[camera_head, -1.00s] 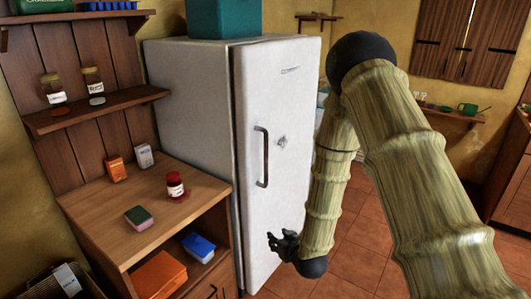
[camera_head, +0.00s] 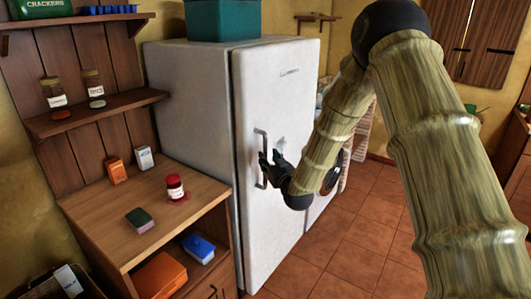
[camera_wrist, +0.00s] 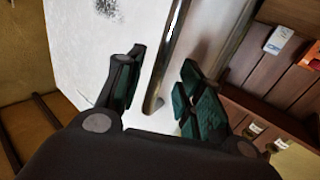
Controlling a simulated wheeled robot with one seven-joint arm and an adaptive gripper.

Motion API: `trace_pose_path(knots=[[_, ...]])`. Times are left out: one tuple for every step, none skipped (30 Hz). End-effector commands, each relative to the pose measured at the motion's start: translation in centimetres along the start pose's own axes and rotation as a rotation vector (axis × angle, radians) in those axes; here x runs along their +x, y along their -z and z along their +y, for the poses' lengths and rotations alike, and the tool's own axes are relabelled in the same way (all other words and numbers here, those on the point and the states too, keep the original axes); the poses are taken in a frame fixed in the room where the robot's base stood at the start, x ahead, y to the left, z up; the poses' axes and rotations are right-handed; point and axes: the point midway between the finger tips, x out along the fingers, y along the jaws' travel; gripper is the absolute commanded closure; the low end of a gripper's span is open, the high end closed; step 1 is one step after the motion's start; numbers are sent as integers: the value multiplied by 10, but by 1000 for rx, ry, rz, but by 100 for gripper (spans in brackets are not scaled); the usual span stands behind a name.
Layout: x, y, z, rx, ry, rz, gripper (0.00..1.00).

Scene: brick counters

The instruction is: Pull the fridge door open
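The white fridge (camera_head: 190,80) stands against the wall, and its door (camera_head: 285,110) is shut or nearly so. My gripper (camera_head: 268,165) is at the height of the handle's lower half. In the wrist view, the fingers of my gripper (camera_wrist: 160,88) are spread open, with the handle (camera_wrist: 168,75) showing between them. I cannot see either finger pressing on the handle.
A wooden counter (camera_head: 110,225) left of the fridge holds a red jar (camera_head: 175,187), a sponge (camera_head: 139,219) and small boxes. A teal box (camera_head: 222,20) sits on top of the fridge. The tiled floor (camera_head: 350,245) before the door is clear.

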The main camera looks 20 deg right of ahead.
Motion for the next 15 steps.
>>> trace_pose_path(knots=[[8, 2, 0, -1, 0, 1, 63], [13, 2, 0, -1, 1, 2, 63], [18, 1, 0, -1, 1, 1, 63], [22, 1, 0, -1, 1, 0, 63], [25, 1, 0, -1, 1, 0, 63], [29, 1, 0, -1, 1, 0, 63], [32, 1, 0, -1, 0, 1, 63], [34, 1, 0, -1, 1, 1, 63], [36, 1, 0, -1, 1, 0, 63], [38, 0, 0, 0, 0, 0, 63], [39, 0, 0, 0, 0, 0, 63], [41, 0, 0, 0, 0, -1, 63], [41, 0, 0, 0, 0, -1, 63], [42, 0, 0, 0, 0, -1, 63], [42, 0, 0, 0, 0, -1, 63]])
